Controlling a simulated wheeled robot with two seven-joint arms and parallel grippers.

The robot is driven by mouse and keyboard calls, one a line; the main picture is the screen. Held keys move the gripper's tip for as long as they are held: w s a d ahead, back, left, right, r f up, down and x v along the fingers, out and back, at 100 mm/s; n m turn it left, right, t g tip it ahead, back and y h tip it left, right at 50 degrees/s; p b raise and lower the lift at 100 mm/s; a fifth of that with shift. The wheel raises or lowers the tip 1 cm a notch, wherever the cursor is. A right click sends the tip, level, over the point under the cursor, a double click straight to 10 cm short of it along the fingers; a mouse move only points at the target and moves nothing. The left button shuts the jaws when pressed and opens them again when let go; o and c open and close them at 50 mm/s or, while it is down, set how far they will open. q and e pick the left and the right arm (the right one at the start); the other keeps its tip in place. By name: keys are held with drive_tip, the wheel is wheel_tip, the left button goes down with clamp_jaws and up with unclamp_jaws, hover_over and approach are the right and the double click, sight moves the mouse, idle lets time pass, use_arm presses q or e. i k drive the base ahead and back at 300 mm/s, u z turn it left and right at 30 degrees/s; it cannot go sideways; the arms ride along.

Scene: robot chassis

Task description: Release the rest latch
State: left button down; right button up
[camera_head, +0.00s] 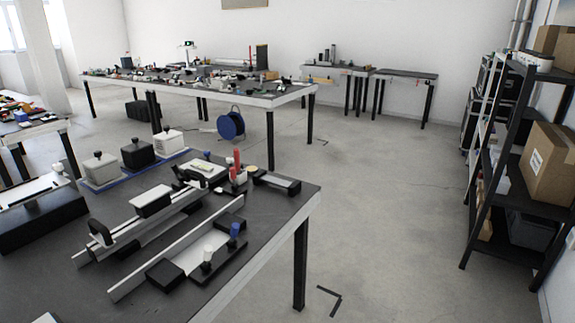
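A dark workbench (262,224) stands in the near left of the head view with several fixtures on it. A long rail fixture (125,240) carries a white block (152,201) and has a black upright handle (100,232) at its near end. Beside it lies a second long light bar (180,247) with a black block (165,274) at its near end. A blue-topped knob (235,230) and a white-topped knob (207,254) stand to its right. I cannot tell which part is the rest latch. Neither of my grippers shows in this view.
Three knobbed blocks stand on a blue tray (113,183) at the bench's back left. Small parts with red pegs (236,163) stand near the back edge. A shelf rack (497,165) with boxes is at right. The floor (385,210) between is open.

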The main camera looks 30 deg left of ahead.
sight(232, 170)
drive_tip(key=z, duration=0.4)
drive_tip(key=i, duration=1.1)
drive_tip(key=u, duration=1.35)
